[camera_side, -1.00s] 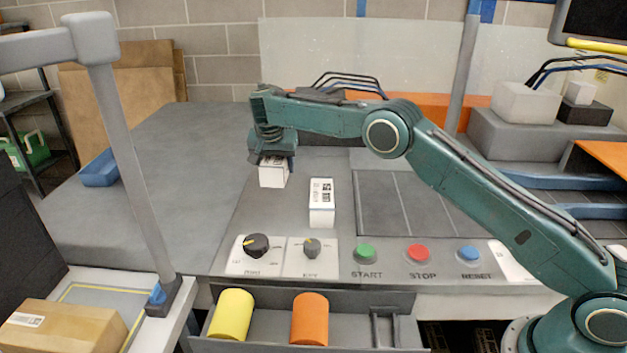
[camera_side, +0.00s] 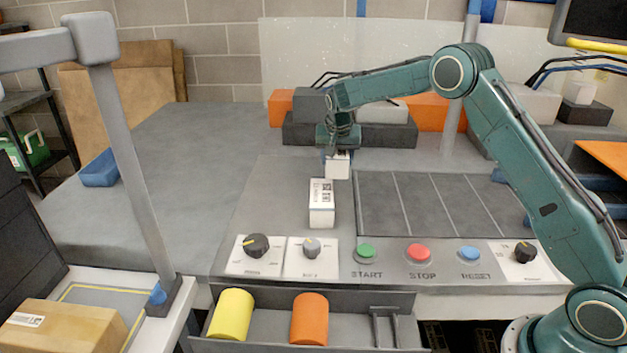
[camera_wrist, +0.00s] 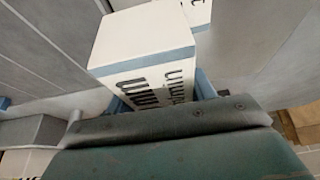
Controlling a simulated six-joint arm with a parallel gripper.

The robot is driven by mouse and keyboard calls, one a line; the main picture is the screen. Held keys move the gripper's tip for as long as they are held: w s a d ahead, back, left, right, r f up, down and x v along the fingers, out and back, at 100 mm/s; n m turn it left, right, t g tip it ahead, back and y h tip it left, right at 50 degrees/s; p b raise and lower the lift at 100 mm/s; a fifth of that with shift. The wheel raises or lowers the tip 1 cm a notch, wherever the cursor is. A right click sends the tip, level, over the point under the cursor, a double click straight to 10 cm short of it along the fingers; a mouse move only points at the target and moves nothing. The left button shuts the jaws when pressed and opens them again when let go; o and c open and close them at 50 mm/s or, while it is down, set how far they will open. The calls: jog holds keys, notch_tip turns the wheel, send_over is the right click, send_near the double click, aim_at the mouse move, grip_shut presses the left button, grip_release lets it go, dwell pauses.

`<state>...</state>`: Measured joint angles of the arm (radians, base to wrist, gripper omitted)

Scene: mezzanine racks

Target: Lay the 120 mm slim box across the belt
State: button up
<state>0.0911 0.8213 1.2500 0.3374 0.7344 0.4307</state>
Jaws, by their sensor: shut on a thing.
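My gripper (camera_side: 338,153) is shut on a white box (camera_side: 338,168) with its jaws pointing down. In the wrist view the held box (camera_wrist: 145,50) has dark printing and a pale blue band, between blue fingers (camera_wrist: 205,85). A second white box (camera_side: 321,203) with a printed label stands on the grey surface, just in front of the held box. Part of a white box (camera_wrist: 198,10) also shows beyond the held one in the wrist view. The dark belt (camera_side: 430,205) with pale cross lines lies just right of my gripper. I cannot read either box's size.
Knobs (camera_side: 257,246) and the start (camera_side: 366,252), stop (camera_side: 419,253) and reset buttons line the front edge. Grey and orange blocks (camera_side: 300,133) stand behind my gripper. A tray below holds yellow (camera_side: 232,313) and orange cylinders (camera_side: 310,318). The grey table on the left is mostly clear.

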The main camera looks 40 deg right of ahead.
send_over(374, 194)
jog(key=a, duration=0.2)
jog(key=f, duration=0.2)
jog(key=shift+s+d, duration=0.45)
jog(key=shift+s, duration=0.05)
jog(key=shift+f, duration=0.1)
jog(key=shift+f, duration=2.85)
jog(key=shift+f, duration=0.4)
jog(key=o, duration=1.2)
jog(key=shift+o, duration=0.2)
